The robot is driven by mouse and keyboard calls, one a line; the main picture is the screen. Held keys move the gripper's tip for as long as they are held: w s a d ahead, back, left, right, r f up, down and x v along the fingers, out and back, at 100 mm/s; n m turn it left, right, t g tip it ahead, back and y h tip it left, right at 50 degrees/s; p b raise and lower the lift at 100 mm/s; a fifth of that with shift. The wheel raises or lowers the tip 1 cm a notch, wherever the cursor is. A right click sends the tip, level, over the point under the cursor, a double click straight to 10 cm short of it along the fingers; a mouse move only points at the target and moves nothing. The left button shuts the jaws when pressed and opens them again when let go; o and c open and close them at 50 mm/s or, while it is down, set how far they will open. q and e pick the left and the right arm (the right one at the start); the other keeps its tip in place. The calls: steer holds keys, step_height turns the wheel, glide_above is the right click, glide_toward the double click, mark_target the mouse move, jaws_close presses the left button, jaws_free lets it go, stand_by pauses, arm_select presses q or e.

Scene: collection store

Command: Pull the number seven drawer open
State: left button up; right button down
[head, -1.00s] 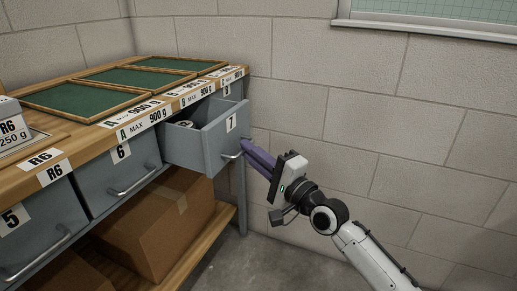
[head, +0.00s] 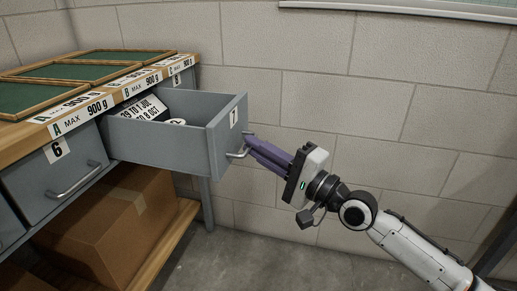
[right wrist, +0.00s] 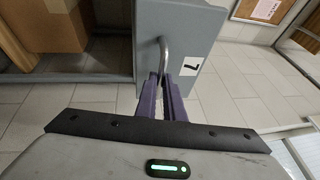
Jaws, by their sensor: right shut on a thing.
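The number seven drawer (head: 165,143) is a grey box drawn well out from under the bench top in the head view. Its front bears a 7 label (head: 234,117). A card with printed dates (head: 146,107) and a small round white thing (head: 177,122) lie inside. My right gripper (head: 249,146), with purple fingers, is shut on the drawer's metal handle (head: 239,154). In the right wrist view the fingers (right wrist: 163,80) close around the curved handle (right wrist: 164,55), beside the drawer front (right wrist: 203,45). My left gripper is not in view.
The number six drawer (head: 58,180) is shut, to the left. The wooden bench top (head: 25,140) carries green-lined trays (head: 105,70). A cardboard box (head: 110,225) sits on the shelf below. A block wall (head: 330,110) stands behind; floor to the right is clear.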

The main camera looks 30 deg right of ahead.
steer(key=c, duration=1.9)
jaws_free()
steer(key=shift+o, duration=0.2)
steer(key=v, duration=1)
steer(key=shift+s, duration=0.15)
